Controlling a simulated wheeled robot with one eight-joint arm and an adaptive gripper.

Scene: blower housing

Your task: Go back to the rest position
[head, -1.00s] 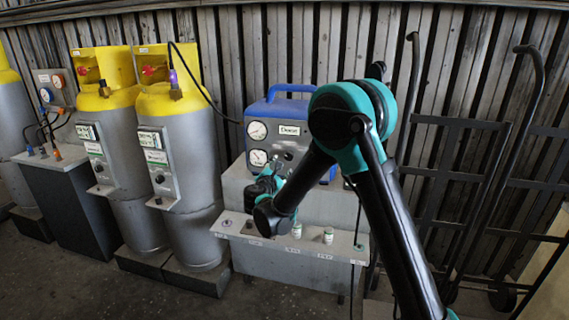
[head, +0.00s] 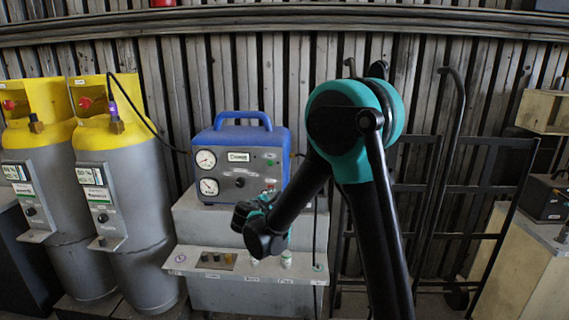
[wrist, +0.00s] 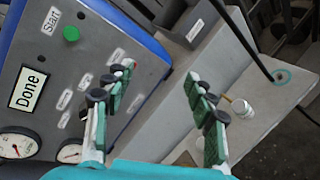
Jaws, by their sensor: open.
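My gripper (head: 265,205) is at the lower right of the blue machine (head: 250,120) in the head view, partly hidden by my own arm. In the wrist view its two green-padded fingers (wrist: 155,78) are spread apart with nothing between them. The wrist view shows the machine's panel, with a display (wrist: 27,88) reading "Done", a green button (wrist: 71,33) labelled "Start", and parts of two gauges. The panel lies beside the left finger. I cannot tell the exact gap.
A narrow shelf (head: 205,272) with small white-capped bottles (head: 287,257) is below the machine. Yellow-topped grey cylinders (head: 135,190) stand left. Black hand trucks (head: 425,205) lean by the ribbed wall on the right. A cable hangs beside the shelf.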

